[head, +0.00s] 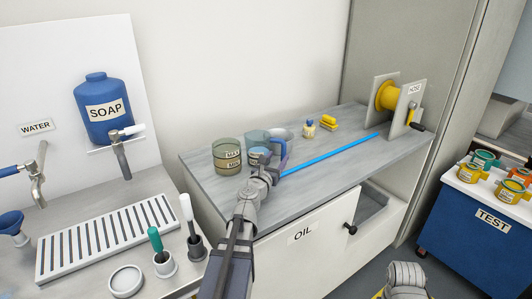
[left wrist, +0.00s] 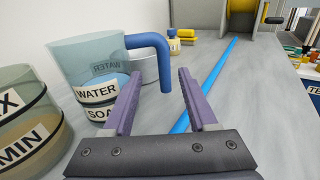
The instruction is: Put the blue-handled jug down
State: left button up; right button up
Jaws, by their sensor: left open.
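The blue-handled jug (head: 256,137) is clear and bluish, and stands upright on the grey counter top (head: 325,180). In the left wrist view the jug (left wrist: 88,62) carries WATER and SOAP labels, and its blue handle (left wrist: 160,52) points right. My left gripper (head: 272,158) is open and empty at the near side of the jug. In the left wrist view its purple fingers (left wrist: 160,76) are apart, with the handle just beyond their tips. Nothing is held between them.
A greenish MAX/MIN jug (head: 227,154) stands left of the blue-handled jug. A pale container (head: 287,138) is partly hidden behind it. A blue rod (head: 330,154) lies to the right, towards the yellow reel (head: 387,95). A small bottle (head: 310,128) stands farther back.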

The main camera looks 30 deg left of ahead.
aim_at(283, 151)
pick_arm(q)
jog(key=shift+w+r, duration=0.2)
jog(key=shift+w, duration=0.35)
jog(key=w, duration=0.4)
jog(key=shift+w+a+r+p, duration=0.15)
jog(key=shift+w+a+p, duration=0.05)
jog(key=shift+p, duration=0.15)
grip_shut()
dwell(0.8)
